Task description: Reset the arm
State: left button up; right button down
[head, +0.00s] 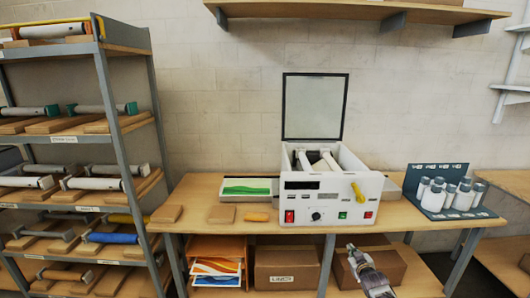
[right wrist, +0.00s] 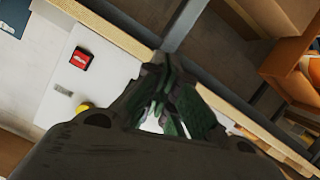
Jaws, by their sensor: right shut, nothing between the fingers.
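My right gripper (head: 352,250) is low in front of the table, below its front edge and before the lower shelf. It is shut with nothing held. In the right wrist view its fingers (right wrist: 165,98) are together, with the laminator's white front panel and red switch (right wrist: 80,58) beyond them. The white roll laminator (head: 325,190) stands on the table with its lid (head: 314,106) raised and rollers showing inside. A yellow lever (head: 358,192) is on its front, with red and green switches. My left gripper does not show.
The wooden table's front edge (head: 230,228) is just above my right gripper. Cardboard boxes (head: 286,268) stand on the lower shelf. A blue rack of white bottles (head: 450,192) is on the right. A shelf unit with rolls (head: 85,150) stands on the left.

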jog(key=s+a+f+g, duration=0.2)
jog(key=s+f+g, duration=0.1)
jog(key=s+f, duration=1.25)
jog(key=s+a+f+g, duration=0.35)
jog(key=s+f, duration=0.95)
jog(key=f, duration=0.6)
jog(key=s+a+f+g, duration=0.1)
jog(key=s+f, duration=0.4)
jog(key=s, duration=0.9)
jog(key=s+a+f+g, duration=0.2)
jog(key=s+f, duration=0.3)
jog(key=s, duration=0.9)
jog(key=s+a+f+g+y, duration=0.1)
jog(key=s+f, duration=0.5)
jog(key=s, duration=0.7)
jog(key=a+g, duration=0.1)
jog(key=g, duration=0.1)
jog(key=shift+s+a+g+b, duration=0.2)
jog(key=shift+s+g+b, duration=0.15)
jog(key=shift+s+b, duration=0.05)
jog(key=shift+w, duration=0.15)
